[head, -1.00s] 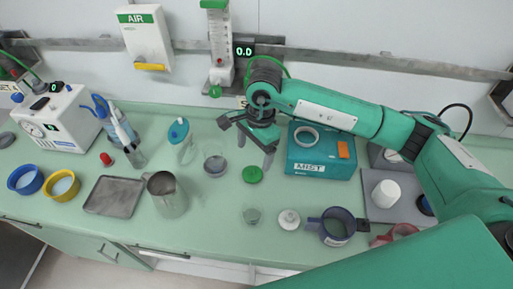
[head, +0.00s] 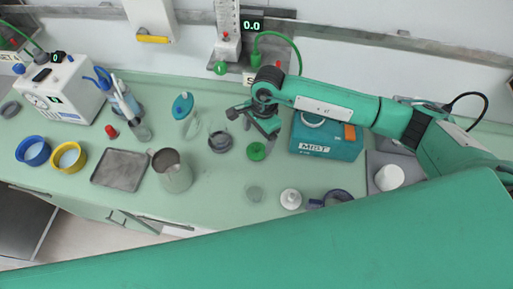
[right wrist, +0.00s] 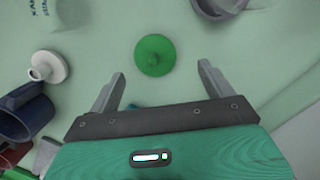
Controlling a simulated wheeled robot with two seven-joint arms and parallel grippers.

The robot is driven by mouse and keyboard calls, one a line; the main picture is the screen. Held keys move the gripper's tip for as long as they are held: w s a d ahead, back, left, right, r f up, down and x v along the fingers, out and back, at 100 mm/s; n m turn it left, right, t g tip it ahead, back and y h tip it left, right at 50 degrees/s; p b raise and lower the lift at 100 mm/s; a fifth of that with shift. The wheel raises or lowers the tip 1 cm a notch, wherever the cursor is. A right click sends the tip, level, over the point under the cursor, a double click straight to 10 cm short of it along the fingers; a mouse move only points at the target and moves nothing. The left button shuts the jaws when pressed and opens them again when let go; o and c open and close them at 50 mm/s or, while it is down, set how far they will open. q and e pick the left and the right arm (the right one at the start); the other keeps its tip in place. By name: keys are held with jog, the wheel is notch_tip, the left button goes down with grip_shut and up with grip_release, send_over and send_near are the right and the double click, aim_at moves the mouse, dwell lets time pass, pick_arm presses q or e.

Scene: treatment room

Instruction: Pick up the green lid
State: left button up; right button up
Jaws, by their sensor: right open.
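The green lid (head: 256,151) is a small round disc lying flat on the pale green counter. In the right wrist view the lid (right wrist: 155,56) has a small knob at its middle and sits just beyond the fingertips, roughly centred between them. My right gripper (head: 257,124) is above and just behind the lid in the head view. It is open and empty, and its two fingers (right wrist: 161,78) stand wide apart on either side in the right wrist view. The lid is not touched by either finger as far as I can see. My left gripper is not in view.
A teal box (head: 327,145) stands right of the lid, and a grey cup (head: 220,142) left of it. A metal jug (head: 173,172) and tray (head: 120,169) lie farther left.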

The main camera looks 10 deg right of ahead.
aim_at(257, 146)
jog(key=shift+s+f, duration=0.1)
jog(key=shift+f, duration=0.1)
jog(key=f+p, duration=0.2)
jog(key=s+f+p, duration=0.1)
jog(key=shift+a+f, duration=0.3)
jog(key=shift+a, duration=0.05)
jog(key=shift+f, duration=0.55)
jog(key=c, duration=1)
